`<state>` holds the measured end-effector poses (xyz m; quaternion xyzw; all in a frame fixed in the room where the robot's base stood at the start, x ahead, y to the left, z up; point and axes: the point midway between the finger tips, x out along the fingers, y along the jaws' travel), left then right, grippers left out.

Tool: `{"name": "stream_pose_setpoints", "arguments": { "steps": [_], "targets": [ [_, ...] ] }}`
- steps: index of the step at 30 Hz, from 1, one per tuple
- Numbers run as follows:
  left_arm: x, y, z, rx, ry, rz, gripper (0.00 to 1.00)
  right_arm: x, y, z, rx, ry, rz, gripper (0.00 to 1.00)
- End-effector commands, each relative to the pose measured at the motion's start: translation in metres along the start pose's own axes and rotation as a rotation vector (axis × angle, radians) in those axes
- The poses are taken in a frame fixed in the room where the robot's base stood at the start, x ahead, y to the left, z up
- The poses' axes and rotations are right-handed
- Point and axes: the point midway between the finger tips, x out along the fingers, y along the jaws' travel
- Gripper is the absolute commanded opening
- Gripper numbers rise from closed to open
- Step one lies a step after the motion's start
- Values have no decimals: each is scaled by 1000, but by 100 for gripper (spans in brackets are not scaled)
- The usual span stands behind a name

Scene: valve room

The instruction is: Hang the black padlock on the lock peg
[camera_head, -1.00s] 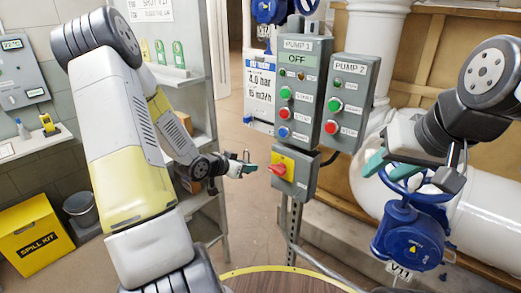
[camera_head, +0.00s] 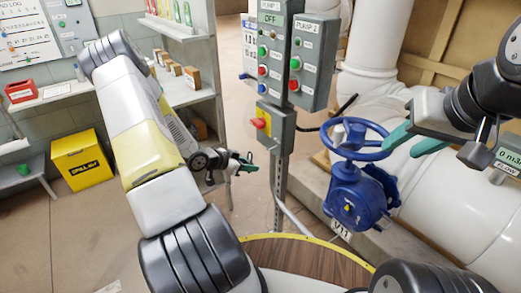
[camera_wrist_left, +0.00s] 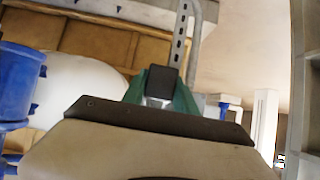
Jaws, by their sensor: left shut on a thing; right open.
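My left gripper (camera_head: 246,162) hangs in front of the pump panel post, lower in the picture than the red switch knob (camera_head: 259,123) on its yellow plate. In the left wrist view its green fingers (camera_wrist_left: 161,92) are shut on a black block, which looks like the black padlock (camera_wrist_left: 163,80); a greyish metal part shows at its near end. In the head view the padlock is too small and dark to make out clearly. My right gripper (camera_head: 414,138) is open, with green fingers apart, beside the blue valve handwheel (camera_head: 356,139). I cannot pick out the lock peg.
The grey pump panel (camera_head: 268,60) stands on a slotted post. A blue valve (camera_head: 345,197) and white pipes are to its right. Shelves with small boxes (camera_head: 192,76), a yellow spill kit (camera_head: 82,160) and a wall board (camera_head: 25,35) are at left. Floor between shelves and post is open.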

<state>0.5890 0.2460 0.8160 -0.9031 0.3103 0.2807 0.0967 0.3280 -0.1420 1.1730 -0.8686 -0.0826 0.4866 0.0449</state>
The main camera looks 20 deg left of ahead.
Motion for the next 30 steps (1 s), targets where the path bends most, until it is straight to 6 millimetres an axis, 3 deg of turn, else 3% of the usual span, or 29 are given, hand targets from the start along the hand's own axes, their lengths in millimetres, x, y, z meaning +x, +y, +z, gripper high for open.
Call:
{"name": "stream_pose_setpoints", "arguments": {
  "steps": [19,30],
  "targets": [
    [45,1,-27,1,2,1,0,0,0,0,0,0,0,41],
    [46,1,-27,0,1,0,0,0,0,0,0,0,0,41]
  ]
}}
